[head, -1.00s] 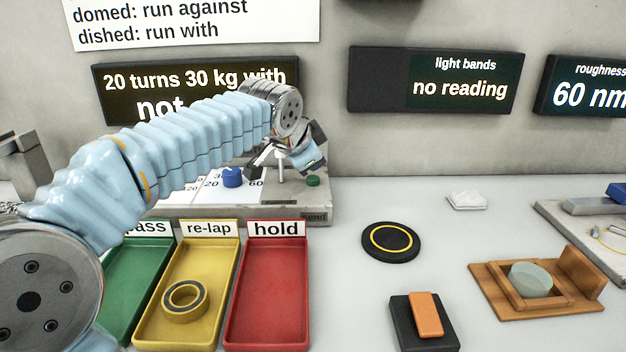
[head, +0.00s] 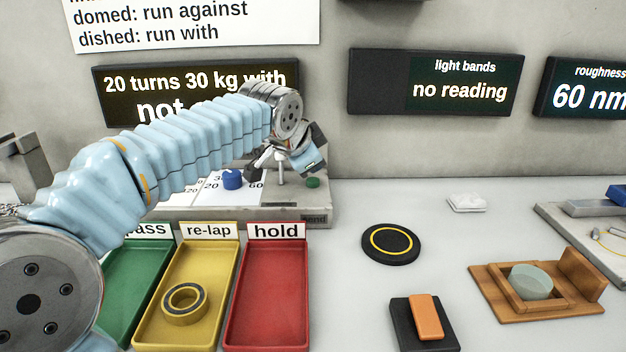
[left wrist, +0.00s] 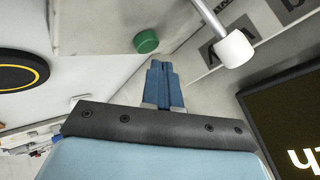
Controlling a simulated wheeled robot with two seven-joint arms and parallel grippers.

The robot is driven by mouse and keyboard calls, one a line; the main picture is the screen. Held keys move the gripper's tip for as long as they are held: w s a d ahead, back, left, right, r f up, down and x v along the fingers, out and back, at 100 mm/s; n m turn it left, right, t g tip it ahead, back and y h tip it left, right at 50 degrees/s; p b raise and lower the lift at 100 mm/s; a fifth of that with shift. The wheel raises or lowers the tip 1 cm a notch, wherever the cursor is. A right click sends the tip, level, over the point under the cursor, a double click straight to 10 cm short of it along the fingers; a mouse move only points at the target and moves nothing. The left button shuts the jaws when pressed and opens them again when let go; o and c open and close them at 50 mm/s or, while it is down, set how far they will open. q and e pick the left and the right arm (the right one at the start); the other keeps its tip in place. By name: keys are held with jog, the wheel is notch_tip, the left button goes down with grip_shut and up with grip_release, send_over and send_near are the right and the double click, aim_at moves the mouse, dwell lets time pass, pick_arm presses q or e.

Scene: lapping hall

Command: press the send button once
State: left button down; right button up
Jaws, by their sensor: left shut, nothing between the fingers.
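The green send button (head: 313,183) sits on the right end of the grey control panel, above the "send" label (head: 314,219) on its front edge. It also shows in the left wrist view (left wrist: 146,41), just beyond my fingertips. My left gripper (head: 312,165) is just above the button in the head view. In the left wrist view its blue fingers (left wrist: 160,66) are shut together and empty, with the tips close to the button. A small gap shows there; I see no contact. My right gripper is not in view.
A lever with a white end (left wrist: 235,48) stands beside the fingers. A blue knob (head: 232,178) is left on the panel. Green, yellow and red trays (head: 268,300) lie in front; the yellow one holds a ring (head: 184,302). A black disc (head: 391,243) lies to the right.

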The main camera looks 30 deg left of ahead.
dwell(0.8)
pick_arm(q)
jog(key=shift+f+b, duration=0.4)
jog(key=shift+f, duration=0.05)
jog(key=shift+f+b, duration=0.4)
jog(key=shift+f, duration=0.15)
dwell(0.4)
jog(key=shift+r, duration=0.15)
dwell(0.3)
jog(key=shift+r+p, duration=0.8)
jog(key=shift+r, duration=0.05)
